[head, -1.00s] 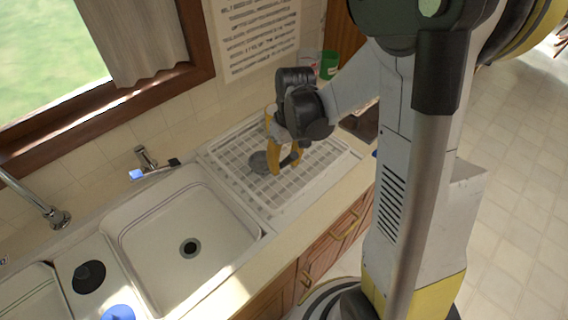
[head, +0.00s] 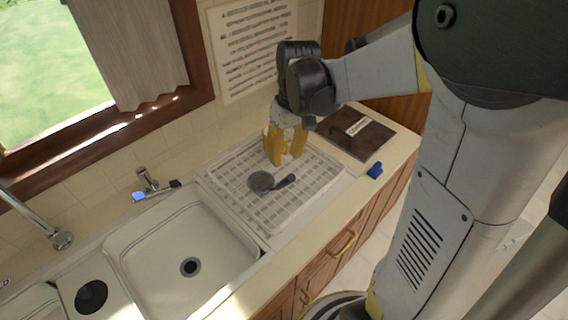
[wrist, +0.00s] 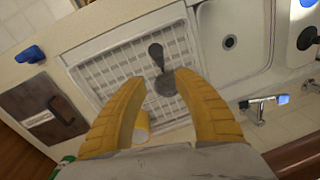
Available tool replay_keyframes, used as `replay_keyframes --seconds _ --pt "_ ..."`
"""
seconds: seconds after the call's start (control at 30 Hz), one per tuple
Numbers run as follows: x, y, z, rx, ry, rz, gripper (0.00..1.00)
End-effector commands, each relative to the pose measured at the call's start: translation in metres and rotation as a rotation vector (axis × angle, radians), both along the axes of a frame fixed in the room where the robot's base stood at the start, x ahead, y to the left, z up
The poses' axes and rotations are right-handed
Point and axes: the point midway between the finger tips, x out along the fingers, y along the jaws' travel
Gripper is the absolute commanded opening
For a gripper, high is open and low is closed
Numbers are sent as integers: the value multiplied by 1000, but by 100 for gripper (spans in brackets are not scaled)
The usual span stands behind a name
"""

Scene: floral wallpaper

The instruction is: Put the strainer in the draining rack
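The dark grey strainer (head: 262,182) lies in the white draining rack (head: 222,178), its handle pointing right in the head view. In the wrist view the strainer (wrist: 165,84) rests on the grid of the rack (wrist: 92,80), beyond my fingertips. My gripper (head: 286,158) is above the rack, apart from the strainer. Its yellow fingers are spread with nothing between them; the open gripper (wrist: 160,82) also shows in the wrist view.
The empty sink (head: 150,240) and a tap (head: 148,180) are left of the rack. A brown book-like object (head: 345,138) and a blue item (head: 375,170) lie on the counter to the right. A yellow cylinder (wrist: 141,124) stands by the rack.

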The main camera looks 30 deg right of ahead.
Motion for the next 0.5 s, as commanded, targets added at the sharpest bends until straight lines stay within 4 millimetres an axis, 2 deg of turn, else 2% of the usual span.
replay_keyframes --seconds 0.17,0.33,0.5 --pt "-15 11 24 -25 -71 -20 35" --pt "-49 31 56 -65 -247 -73 35" --pt "-83 47 73 -77 -435 -124 35"
